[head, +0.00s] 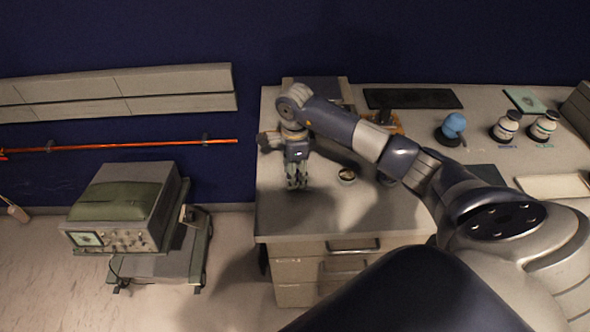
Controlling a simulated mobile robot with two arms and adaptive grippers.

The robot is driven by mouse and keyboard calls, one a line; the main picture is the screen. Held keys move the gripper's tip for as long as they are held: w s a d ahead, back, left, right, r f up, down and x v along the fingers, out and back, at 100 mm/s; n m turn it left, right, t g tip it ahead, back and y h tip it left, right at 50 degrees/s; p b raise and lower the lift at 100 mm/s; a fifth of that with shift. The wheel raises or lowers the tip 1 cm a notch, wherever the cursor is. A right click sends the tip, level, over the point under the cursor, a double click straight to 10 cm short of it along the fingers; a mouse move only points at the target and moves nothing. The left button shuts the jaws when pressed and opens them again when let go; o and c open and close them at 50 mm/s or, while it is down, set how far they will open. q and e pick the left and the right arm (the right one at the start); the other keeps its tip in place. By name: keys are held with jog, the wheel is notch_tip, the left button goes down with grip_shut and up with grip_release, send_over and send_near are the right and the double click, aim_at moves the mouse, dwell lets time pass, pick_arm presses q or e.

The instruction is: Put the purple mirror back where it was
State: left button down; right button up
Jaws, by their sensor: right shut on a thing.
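My right gripper (297,183) points down over the left part of the grey desk top (275,217). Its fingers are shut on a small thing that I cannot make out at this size. No purple mirror can be told apart in the head view; the fingers and arm may hide it. A small round pot with a pale top (347,176) stands on the desk just right of the gripper. My left gripper is not in view.
A black mat (412,98), a blue object on a dark base (453,126) and two white jars (507,126) (544,126) lie along the back and right. A cart with a green-topped instrument (120,207) stands left of the desk. The desk's front left is clear.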

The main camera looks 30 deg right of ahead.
jog(key=shift+f, duration=0.15)
jog(key=o, duration=1.1)
jog(key=shift+r, duration=0.3)
jog(key=shift+r+b, duration=2)
jog(key=shift+r, duration=3.9)
